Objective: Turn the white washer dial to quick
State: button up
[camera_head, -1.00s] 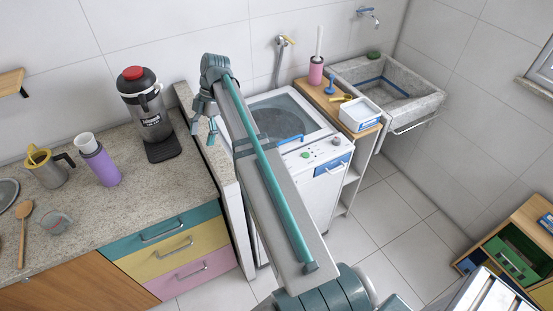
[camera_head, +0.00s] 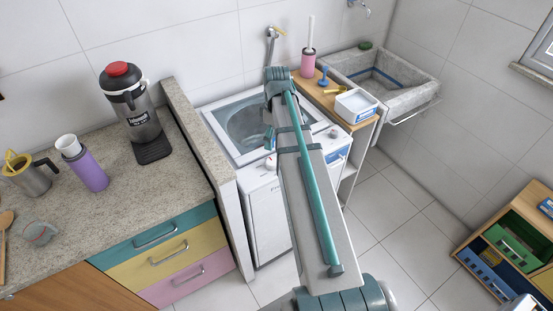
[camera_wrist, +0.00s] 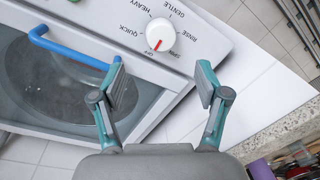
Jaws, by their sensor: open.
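The white washer dial (camera_wrist: 158,35) stands on the control panel in the wrist view. Its red pointer is turned toward the OFF mark. In the head view the white washer (camera_head: 262,215) stands beside the counter, and the dial (camera_head: 271,163) shows small at the panel's left. My arm hides part of the panel and gripper there.
The washer's lid has a blue handle (camera_wrist: 65,45) close to the left finger in the wrist view. A low wall (camera_head: 195,130) borders the washer's left. A wooden shelf with a white box (camera_head: 355,105) and a stone sink (camera_head: 420,95) stand right.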

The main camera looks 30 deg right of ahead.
aim_at(273, 161)
jog(key=f, duration=0.3)
jog(key=f+p, duration=0.1)
jog(key=f, duration=0.2)
jog(key=f+p, duration=0.1)
jog(key=f, duration=0.2)
jog(key=shift+s+a+f, duration=0.3)
jog(key=shift+a+f, duration=0.05)
jog(key=shift+a, duration=0.05)
jog(key=c, duration=1.2)
jog(key=shift+o, duration=0.2)
jog(key=m+b, duration=0.1)
jog(key=m, duration=0.4)
jog(key=shift+s+m+t, duration=0.1)
jog(key=shift+m+t, duration=0.2)
jog(key=shift+m, duration=0.1)
jog(key=m, duration=0.5)
jog(key=shift+m+t+b, duration=0.3)
jog(key=shift+m, duration=0.1)
